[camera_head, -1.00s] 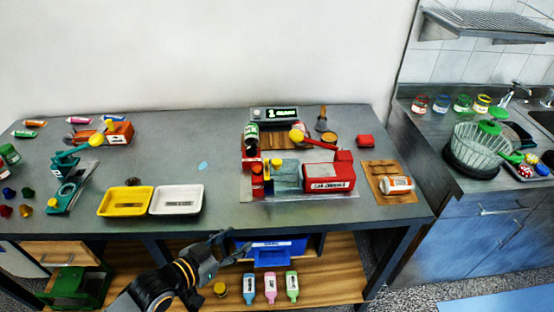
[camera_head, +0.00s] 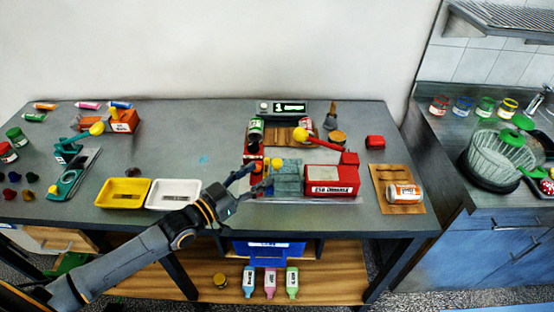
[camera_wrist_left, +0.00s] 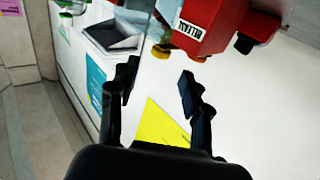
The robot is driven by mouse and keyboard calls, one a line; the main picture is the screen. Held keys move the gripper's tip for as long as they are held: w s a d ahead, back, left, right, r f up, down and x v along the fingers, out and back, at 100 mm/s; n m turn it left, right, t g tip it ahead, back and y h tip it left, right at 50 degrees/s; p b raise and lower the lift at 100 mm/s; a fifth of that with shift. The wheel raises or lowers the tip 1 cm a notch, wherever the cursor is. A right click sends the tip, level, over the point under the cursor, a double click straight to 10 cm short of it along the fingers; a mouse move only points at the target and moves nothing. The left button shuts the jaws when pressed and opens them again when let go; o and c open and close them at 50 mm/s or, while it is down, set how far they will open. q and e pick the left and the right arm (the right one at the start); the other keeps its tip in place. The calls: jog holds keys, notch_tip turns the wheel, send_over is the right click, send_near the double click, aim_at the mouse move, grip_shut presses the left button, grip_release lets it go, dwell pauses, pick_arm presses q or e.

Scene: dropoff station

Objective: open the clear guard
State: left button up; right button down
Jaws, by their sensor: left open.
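A red machine (camera_head: 331,181) with a labelled box and a yellow-knobbed lever (camera_head: 303,136) stands at the middle right of the table. A pale, see-through blue-grey area (camera_head: 288,178) left of the labelled box may be the clear guard; its edges are hard to make out. My left gripper (camera_head: 258,179) is open at the machine's front left, and its fingers overlap the red left post in the picture. I cannot tell whether they touch it. In the left wrist view the open fingers (camera_wrist_left: 157,88) have nothing between them, with a labelled red part (camera_wrist_left: 207,27) beyond. My right gripper is out of view.
Yellow (camera_head: 124,192) and white (camera_head: 174,194) trays lie left of the machine, the white one close to my left arm. A wooden board (camera_head: 397,202) with a jar is on the right. A display (camera_head: 282,107) stands behind. The table between trays and back wall is mostly clear.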

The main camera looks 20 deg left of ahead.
aim_at(273, 164)
pick_arm(q)
jog(key=x, duration=0.7)
jog(key=shift+w+d+f+p, duration=0.15)
jog(key=shift+w+d+p, duration=0.05)
jog(key=shift+w+p, duration=0.2)
jog(key=shift+s, duration=0.1)
jog(key=shift+c, duration=0.4)
grip_shut()
